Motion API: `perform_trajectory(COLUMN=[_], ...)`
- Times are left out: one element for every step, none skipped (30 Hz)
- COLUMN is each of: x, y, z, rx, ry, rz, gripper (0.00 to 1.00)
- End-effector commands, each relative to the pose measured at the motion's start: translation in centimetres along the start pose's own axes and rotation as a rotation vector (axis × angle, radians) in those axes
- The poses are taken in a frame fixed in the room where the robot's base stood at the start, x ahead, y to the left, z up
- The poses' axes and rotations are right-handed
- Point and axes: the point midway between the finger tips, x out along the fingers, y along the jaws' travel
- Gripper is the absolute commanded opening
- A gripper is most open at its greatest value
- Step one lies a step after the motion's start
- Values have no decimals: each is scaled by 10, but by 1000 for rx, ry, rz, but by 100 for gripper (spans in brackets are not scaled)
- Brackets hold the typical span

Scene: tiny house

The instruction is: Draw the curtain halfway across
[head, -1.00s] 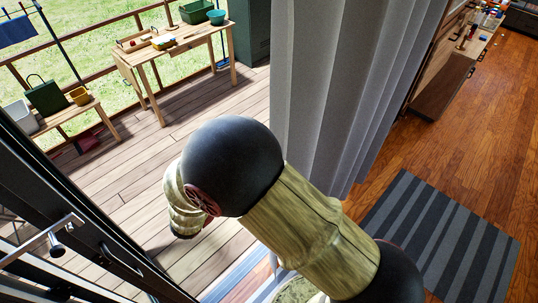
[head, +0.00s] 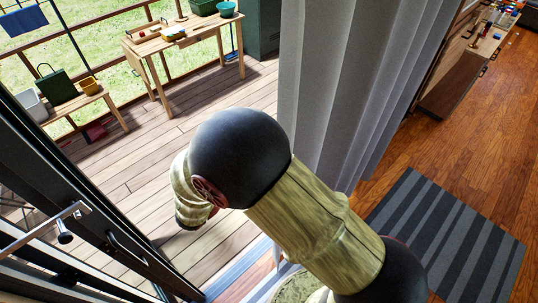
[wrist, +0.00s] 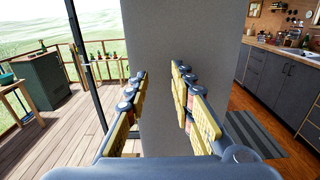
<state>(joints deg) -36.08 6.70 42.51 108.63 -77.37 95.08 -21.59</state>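The grey curtain (head: 345,90) hangs in pleats right of centre in the head view, between the outdoor deck and the wooden indoor floor. In the wrist view the curtain (wrist: 200,35) is a flat grey panel straight ahead. My gripper (wrist: 158,74) is open, its two yellow-padded fingers apart with nothing visibly held between them. The right finger is in front of the panel, and the left finger is near its left edge. I cannot tell whether either finger touches the cloth. In the head view my arm hides the gripper and the lower left of the curtain.
A dark-framed glass door (head: 85,200) with a handle stands at the left. The deck (head: 150,150) beyond holds a wooden table (head: 185,38) and a low bench (head: 85,103). A striped rug (head: 445,240) lies indoors at right. Kitchen cabinets (wrist: 275,82) stand at right in the wrist view.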

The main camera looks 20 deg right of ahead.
Motion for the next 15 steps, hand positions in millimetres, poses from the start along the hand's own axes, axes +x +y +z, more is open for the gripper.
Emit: perform_trajectory(x=[-2,-3,-6,-9,-13,-19,-24,-30,-38,-44,-51,-59,-66,-72,-80], y=[0,0,1,1,1,1,1,1,2,1,1,1,2,1,1], z=[0,0,0,0,0,0,0,0,0,0,0,0,-1,-1,0], rx=[0,0,0,0,0,0,0,0,0,0,0,-1,0,-1,0], ry=[0,0,0,0,0,-1,-1,0,0,0,0,0,0,0,0], rz=[1,1,2,2,2,4,4,4,6,5,6,5,6,5,5], gripper=[24,24,24,24,24,24,24,24,24,24,24,24,24,24,24])
